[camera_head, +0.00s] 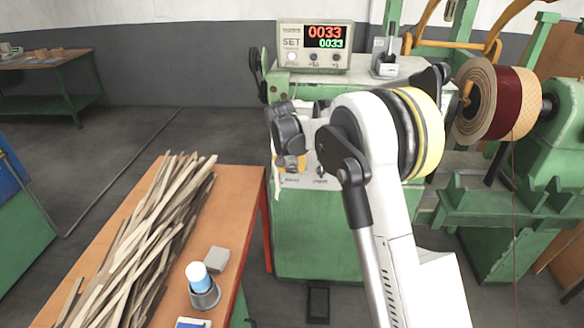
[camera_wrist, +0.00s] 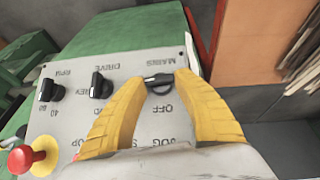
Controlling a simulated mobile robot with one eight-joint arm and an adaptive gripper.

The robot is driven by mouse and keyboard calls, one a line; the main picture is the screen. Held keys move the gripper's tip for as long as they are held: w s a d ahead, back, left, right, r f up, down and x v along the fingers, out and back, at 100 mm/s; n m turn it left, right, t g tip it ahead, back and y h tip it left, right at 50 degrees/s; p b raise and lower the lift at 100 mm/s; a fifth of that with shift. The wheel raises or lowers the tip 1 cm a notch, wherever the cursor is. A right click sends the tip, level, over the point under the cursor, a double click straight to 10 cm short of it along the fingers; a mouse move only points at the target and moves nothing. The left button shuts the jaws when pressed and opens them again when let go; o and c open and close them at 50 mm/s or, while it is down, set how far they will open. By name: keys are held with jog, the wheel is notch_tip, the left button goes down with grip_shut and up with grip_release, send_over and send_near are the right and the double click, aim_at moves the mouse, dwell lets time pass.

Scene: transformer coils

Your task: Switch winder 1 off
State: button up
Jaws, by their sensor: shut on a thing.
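The green winder (camera_head: 320,235) stands in the middle of the head view, with a light control panel on its front. In the wrist view the panel (camera_wrist: 58,125) appears upside down. My gripper (camera_wrist: 163,84) has its yellow fingers closed around the black MAINS knob (camera_wrist: 158,79), above the word OFF in this view. The knob's lower part is partly hidden between the fingers. In the head view my gripper (camera_head: 290,164) is at the panel's left side, and my arm hides much of the panel.
Other black knobs, DRIVE (camera_wrist: 101,85) and RPM (camera_wrist: 50,90), sit beside it, with a red stop button (camera_wrist: 20,159) on yellow. An orange table (camera_head: 240,190) with wooden strips (camera_head: 140,245) stands left of the winder. A coil (camera_head: 497,100) is at right.

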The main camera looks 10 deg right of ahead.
jog(key=n+h, duration=0.2)
jog(key=h, duration=0.1)
jog(key=shift+a+f+p, duration=0.1)
jog(key=shift+a+p, duration=0.15)
jog(key=shift+p, duration=0.05)
jog(key=n+h, duration=0.2)
jog(key=shift+a+f+n+g+h+b, duration=0.15)
jog(key=shift+f+n+g+h+b, duration=0.05)
jog(key=shift+n+g+h+b, duration=0.1)
jog(key=n+h, duration=0.1)
jog(key=n+h+b, duration=0.1)
jog(key=n+t+h+b, duration=0.1)
jog(key=shift+a+f, duration=0.1)
jog(key=shift+f, duration=0.15)
jog(key=shift+n+t+h+b, duration=0.8)
jog(key=shift+n+h+b, duration=0.3)
jog(key=shift+n+h, duration=0.45)
jog(key=shift+n, duration=0.25)
jog(key=o, duration=1.2)
jog(key=shift+c, duration=0.2)
